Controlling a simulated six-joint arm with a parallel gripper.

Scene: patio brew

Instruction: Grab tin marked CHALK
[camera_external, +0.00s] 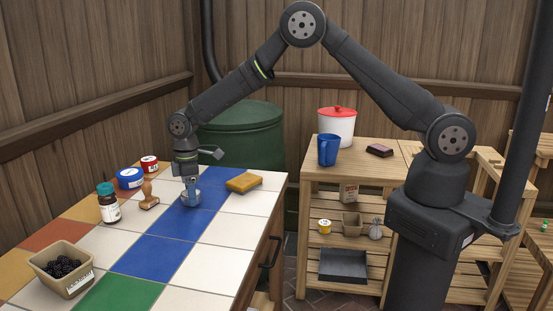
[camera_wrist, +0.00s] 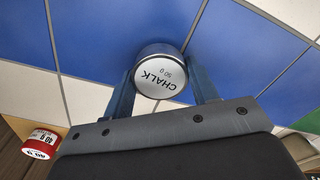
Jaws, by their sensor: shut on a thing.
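In the external view my gripper (camera_external: 190,195) points down over the tiled table, with the tin (camera_external: 190,199) low between the fingers at the blue tiles. The fingers partly hide the tin there. I cannot tell whether it still touches the tiles.
Close by on the tiled table (camera_external: 215,260) are a wooden stamp (camera_external: 149,197), a brown bottle (camera_external: 109,208), a blue tin (camera_external: 130,179), a red tin (camera_external: 149,165) and a yellow sponge (camera_external: 244,182). A berry basket (camera_external: 62,280) stands at the front left. The white tiles toward the front are clear.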

